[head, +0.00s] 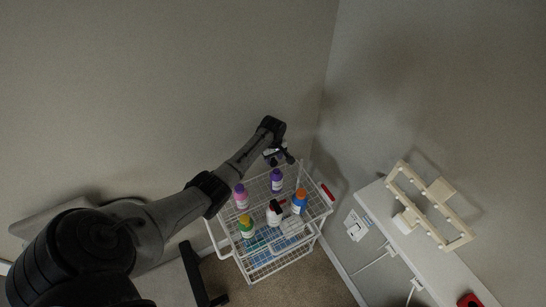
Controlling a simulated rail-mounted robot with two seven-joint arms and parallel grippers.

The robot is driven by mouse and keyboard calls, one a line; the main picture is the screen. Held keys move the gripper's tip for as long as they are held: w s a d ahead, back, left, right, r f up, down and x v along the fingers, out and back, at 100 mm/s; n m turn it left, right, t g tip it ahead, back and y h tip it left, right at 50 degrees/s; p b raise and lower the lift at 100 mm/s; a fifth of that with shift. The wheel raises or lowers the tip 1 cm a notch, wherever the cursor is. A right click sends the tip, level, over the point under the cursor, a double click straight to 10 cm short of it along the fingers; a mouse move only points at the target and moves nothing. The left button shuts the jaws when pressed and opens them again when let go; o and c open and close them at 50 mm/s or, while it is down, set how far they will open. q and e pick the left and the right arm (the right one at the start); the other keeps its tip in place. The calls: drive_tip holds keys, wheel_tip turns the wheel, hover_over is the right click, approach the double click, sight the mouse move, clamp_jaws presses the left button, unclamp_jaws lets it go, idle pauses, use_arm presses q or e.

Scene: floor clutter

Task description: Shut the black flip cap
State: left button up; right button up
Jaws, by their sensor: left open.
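A bottle with a white body and a dark top (274,212) stands in the upper basket of a white wire rack (262,262). The dark top looks like the black flip cap, but it is too small to tell whether its lid is up or down. My left gripper (279,158) is open above the back edge of the rack, behind and apart from this bottle. It is just above a purple bottle (277,181). No part of my right gripper shows.
Around the dark-topped bottle stand a pink bottle (240,197), a yellow-capped green bottle (247,228) and an orange-capped blue bottle (299,202). Walls meet behind the rack. A white ledge (420,255) with a cream frame (455,243) is at right.

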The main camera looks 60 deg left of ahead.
sight(274, 164)
use_arm(q)
clamp_jaws()
drive_tip(key=shift+d+r+p, duration=0.1)
drive_tip(key=shift+r+p, duration=0.05)
drive_tip(key=shift+p, duration=0.25)
drive_tip(key=y+p, duration=0.1)
drive_tip(key=p, duration=0.1)
drive_tip(key=d+y+p, duration=0.1)
drive_tip(key=shift+s+d+r+y+p, duration=0.1)
drive_tip(key=shift+d+r+y+p, duration=0.1)
drive_tip(key=shift+y+p, duration=0.15)
drive_tip(key=shift+d+f+y+p, duration=0.3)
drive_tip(key=shift+d+y+p, duration=0.25)
drive_tip(key=shift+y, duration=0.4)
drive_tip(key=shift+d+f+t+y, duration=0.1)
drive_tip(key=shift+d+t+y, duration=0.1)
drive_tip(key=shift+y, duration=0.35)
drive_tip(key=shift+d+f+t+y, duration=0.1)
drive_tip(key=shift+d+t+y, duration=0.1)
drive_tip(key=shift+y, duration=0.35)
